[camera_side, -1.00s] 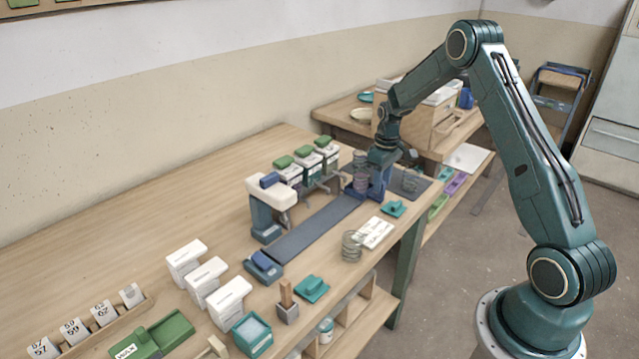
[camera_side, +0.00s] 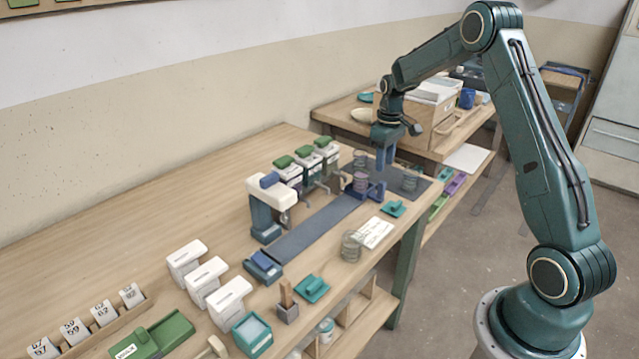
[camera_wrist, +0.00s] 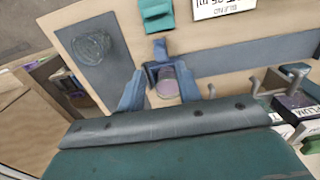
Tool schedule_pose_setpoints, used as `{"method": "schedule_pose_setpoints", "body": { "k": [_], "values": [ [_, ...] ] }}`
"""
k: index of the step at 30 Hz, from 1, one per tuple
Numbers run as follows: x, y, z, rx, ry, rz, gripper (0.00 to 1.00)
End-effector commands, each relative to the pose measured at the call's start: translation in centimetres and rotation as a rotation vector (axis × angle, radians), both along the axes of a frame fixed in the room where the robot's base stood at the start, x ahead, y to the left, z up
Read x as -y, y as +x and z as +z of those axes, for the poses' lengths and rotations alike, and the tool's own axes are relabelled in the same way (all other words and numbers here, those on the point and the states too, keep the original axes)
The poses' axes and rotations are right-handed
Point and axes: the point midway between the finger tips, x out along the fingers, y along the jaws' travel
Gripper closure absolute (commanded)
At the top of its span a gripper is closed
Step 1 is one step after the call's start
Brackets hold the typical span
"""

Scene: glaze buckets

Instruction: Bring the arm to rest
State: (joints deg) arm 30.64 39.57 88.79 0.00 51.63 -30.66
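My gripper (camera_side: 385,167) hangs above the far end of the workbench, fingers pointing down. In the wrist view its two blue fingers (camera_wrist: 160,88) stand apart, with nothing held between them. Below it, a small clear bucket with purplish contents (camera_side: 361,183) stands in a blue holder (camera_side: 377,190) at the end of the dark strip. That bucket also shows between the fingers in the wrist view (camera_wrist: 167,86), lower down. My arm is raised and bent over the bench.
Other clear buckets stand on the dark mat (camera_side: 425,185) and by a white card (camera_side: 376,233). Green-lidded containers (camera_side: 325,148) and a white-topped stand (camera_side: 271,193) are left of the holder. A side table with a wooden box (camera_side: 435,115) is behind. Air above the bench is open.

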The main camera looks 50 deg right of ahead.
Motion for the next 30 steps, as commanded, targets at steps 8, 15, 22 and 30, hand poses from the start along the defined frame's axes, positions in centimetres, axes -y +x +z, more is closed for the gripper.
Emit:
{"method": "schedule_pose_setpoints", "body": {
  "k": [8,15,22,30],
  "values": [
    [-0.1,0.0,0.1,0.001,-0.001,0.0,0.66],
    [-1.7,-0.2,2.4,0.022,-0.012,0.003,0.66],
    [-5.3,-1.2,7.0,0.068,-0.033,0.004,0.66],
    [-10.2,-3.8,12.3,0.135,-0.054,0.004,0.66]
  ]
}}
